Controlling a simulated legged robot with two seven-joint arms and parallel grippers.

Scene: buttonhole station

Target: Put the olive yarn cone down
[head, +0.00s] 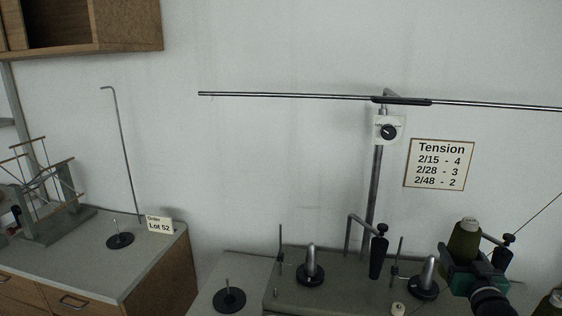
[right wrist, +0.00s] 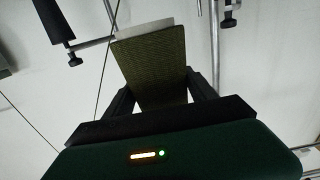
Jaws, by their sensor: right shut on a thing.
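The olive yarn cone (head: 464,242) stands roughly upright in my right gripper (head: 474,272), at the right of the head view. In the right wrist view the olive yarn cone (right wrist: 150,62) fills the space between the two dark fingers, which are shut on it. The gripper hides the cone's lower part, and I cannot tell whether its base touches anything. My left gripper is not in view.
Metal cone holders on black bases stand on the grey machine top, one (head: 311,268) at the middle and one (head: 426,280) just left of my gripper. Flat black spindle bases (head: 230,300) (head: 120,240) stand empty. A tension post (head: 376,190) rises behind.

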